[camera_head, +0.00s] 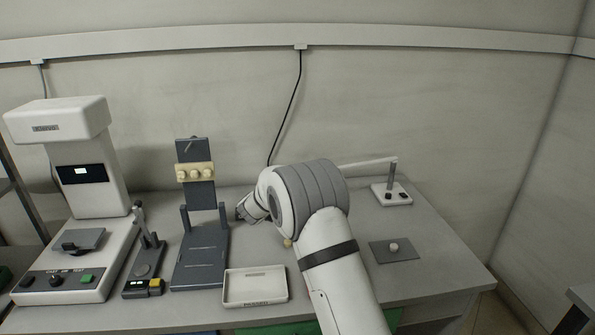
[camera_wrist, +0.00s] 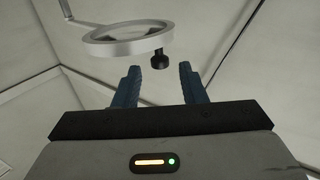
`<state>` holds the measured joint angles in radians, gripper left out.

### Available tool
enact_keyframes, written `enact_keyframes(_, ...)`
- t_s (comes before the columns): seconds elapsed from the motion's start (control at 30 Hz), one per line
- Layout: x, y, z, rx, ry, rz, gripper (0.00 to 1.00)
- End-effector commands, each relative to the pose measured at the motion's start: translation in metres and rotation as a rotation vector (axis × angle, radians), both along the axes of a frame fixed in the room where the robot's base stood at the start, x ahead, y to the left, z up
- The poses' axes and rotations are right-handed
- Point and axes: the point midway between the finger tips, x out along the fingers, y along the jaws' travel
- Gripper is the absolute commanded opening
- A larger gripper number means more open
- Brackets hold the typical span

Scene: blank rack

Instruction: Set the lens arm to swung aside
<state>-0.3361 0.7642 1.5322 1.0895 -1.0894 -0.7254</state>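The lens arm (camera_head: 368,162) is a thin pale bar on a post (camera_head: 391,176) with a light base, at the back right of the bench. It reaches left from the post, and its left end is hidden behind my arm. In the wrist view a pale lens ring (camera_wrist: 125,41) on a thin rod has a black knob (camera_wrist: 159,60) at its right edge. My gripper (camera_wrist: 158,69) is open, with its two blue fingers apart. The knob shows between the fingertips in the picture; I see no finger touching it. In the head view my arm hides the fingers.
A white tray (camera_head: 256,301) lies at the bench front. A dark rack (camera_head: 203,258) with a cream block (camera_head: 195,172), a small device (camera_head: 145,285) and a large white instrument (camera_head: 88,150) stand left.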

Motion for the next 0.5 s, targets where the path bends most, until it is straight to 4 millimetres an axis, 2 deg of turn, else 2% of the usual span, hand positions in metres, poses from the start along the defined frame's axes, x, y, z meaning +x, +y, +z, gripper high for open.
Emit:
enact_keyframes(0.2,-0.027,0.017,0.000,0.000,0.000,0.001,0.38)
enact_keyframes(0.5,-0.033,0.021,0.000,0.000,0.000,-0.001,0.38)
